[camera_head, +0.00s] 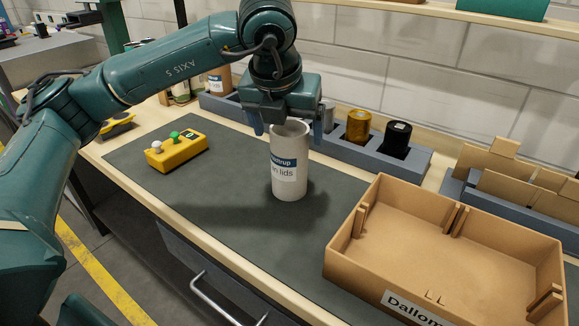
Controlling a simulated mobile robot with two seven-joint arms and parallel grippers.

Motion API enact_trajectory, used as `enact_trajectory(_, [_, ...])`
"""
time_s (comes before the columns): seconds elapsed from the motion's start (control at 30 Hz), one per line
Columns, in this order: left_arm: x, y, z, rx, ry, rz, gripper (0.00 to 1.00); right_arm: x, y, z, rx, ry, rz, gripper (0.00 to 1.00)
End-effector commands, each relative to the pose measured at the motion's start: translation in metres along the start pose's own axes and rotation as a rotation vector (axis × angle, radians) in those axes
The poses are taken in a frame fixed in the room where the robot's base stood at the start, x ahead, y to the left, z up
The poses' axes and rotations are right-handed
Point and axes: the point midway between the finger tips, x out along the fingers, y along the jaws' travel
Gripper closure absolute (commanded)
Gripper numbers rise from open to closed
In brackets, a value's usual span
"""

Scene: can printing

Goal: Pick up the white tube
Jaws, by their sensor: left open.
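The white tube (289,177) stands upright on the dark mat (232,235). It has a blue and white label on its front and an open top. My left gripper (289,128) points down above the tube's rim, open. Its blue fingers sit to the left and right of the top of the tube. I cannot tell whether either finger touches it. My right gripper is not in view.
A cardboard box (440,256) stands right of the tube. A yellow button box (177,152) is on the left. A grey rack (345,150) behind holds a gold can (358,126) and a black can (396,138). Bare mat lies in front of the tube.

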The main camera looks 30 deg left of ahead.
Motion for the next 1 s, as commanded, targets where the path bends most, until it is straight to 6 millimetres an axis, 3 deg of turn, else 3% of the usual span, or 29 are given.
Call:
enact_trajectory(0.2, [0.031,0.0,-0.002,-0.001,0.003,0.001,0.15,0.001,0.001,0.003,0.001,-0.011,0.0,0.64])
enact_trajectory(0.5, [0.037,0.0,-0.002,0.0,0.002,0.0,0.15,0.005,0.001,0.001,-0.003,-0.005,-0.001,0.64])
enact_trajectory(1.0, [0.036,-0.001,-0.002,0.0,0.002,0.0,0.55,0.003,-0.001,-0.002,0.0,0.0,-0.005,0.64])
